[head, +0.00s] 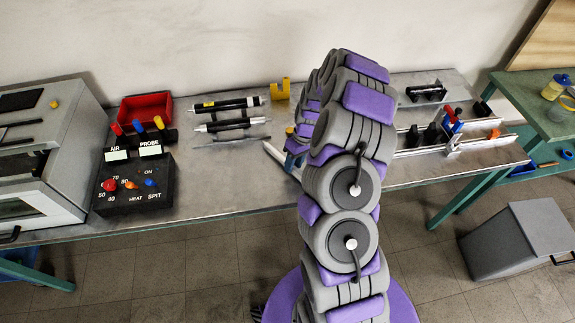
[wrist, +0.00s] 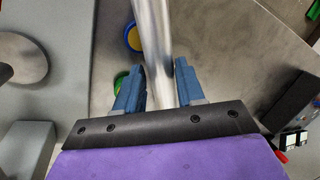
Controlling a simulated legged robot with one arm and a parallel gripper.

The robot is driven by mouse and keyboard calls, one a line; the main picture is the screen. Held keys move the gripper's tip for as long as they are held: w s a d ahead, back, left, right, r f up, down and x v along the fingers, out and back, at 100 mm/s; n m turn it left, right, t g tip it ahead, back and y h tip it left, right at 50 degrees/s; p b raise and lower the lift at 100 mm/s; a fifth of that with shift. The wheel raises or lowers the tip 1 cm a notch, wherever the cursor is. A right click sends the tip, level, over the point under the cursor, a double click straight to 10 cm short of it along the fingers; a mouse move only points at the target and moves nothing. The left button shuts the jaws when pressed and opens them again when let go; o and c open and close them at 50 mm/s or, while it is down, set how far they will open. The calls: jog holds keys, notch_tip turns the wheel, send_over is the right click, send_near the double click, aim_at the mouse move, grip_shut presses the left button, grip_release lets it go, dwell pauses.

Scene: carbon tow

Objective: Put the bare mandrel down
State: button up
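The bare mandrel (wrist: 151,35) is a smooth silver rod. In the wrist view it runs from the top edge down between the two blue fingers of my gripper (wrist: 157,72). The fingers lie against its two sides, so the gripper appears shut on it. My arm hides the rest of the rod and most of the gripper. I cannot tell whether the rod touches the bench.
The metal bench (head: 230,196) holds a control box (head: 135,185), a red bin (head: 146,107), dark rods (head: 225,104) and a yellow notched block (head: 280,89) left of my arm. Rails (head: 470,165) with small tools lie to its right. A grey bin (head: 517,240) stands on the floor.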

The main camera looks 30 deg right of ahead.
jog(key=shift+f, duration=0.35)
jog(key=shift+d, duration=0.8)
jog(key=shift+c, duration=1.3)
jog(key=shift+a, duration=0.25)
jog(key=c, duration=0.3)
jog(key=shift+a, duration=0.4)
grip_shut()
